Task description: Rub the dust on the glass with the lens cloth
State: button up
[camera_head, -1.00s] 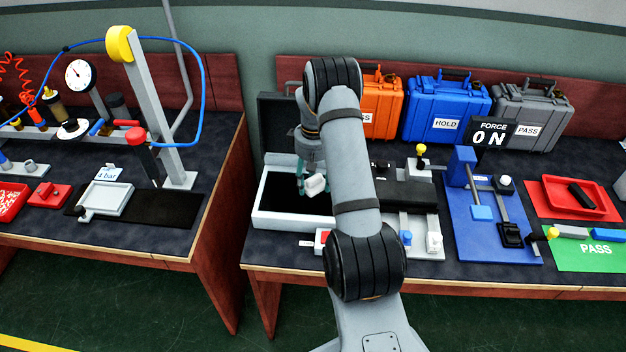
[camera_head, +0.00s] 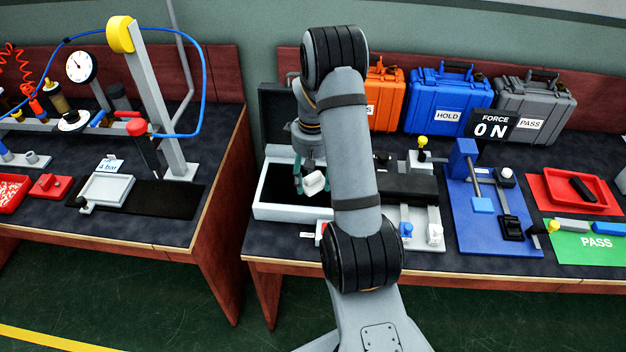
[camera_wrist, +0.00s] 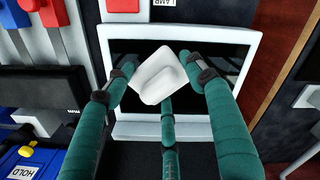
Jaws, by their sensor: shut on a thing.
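The lens cloth (camera_wrist: 157,75) is a white folded pad, held between the green fingers of my gripper (camera_wrist: 158,82) in the wrist view. It also shows as a small white piece in the head view (camera_head: 314,184). My gripper (camera_head: 312,178) is shut on it, over a white-framed box with a dark glass top (camera_head: 272,190). The frame's white rim (camera_wrist: 232,36) shows around the fingers in the wrist view. I cannot tell whether the cloth touches the glass. No dust can be made out, and my arm hides the box's right side.
A dark open lid (camera_head: 276,115) stands behind the box. Orange, blue (camera_head: 447,103) and grey (camera_head: 532,108) cases line the back. A blue press fixture (camera_head: 490,225) and a red tray (camera_head: 578,192) lie to the right. A gap separates the two benches.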

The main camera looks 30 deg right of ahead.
jog(key=shift+w+r+p, duration=0.1)
jog(key=shift+r+p, duration=1.35)
jog(key=shift+r, duration=0.65)
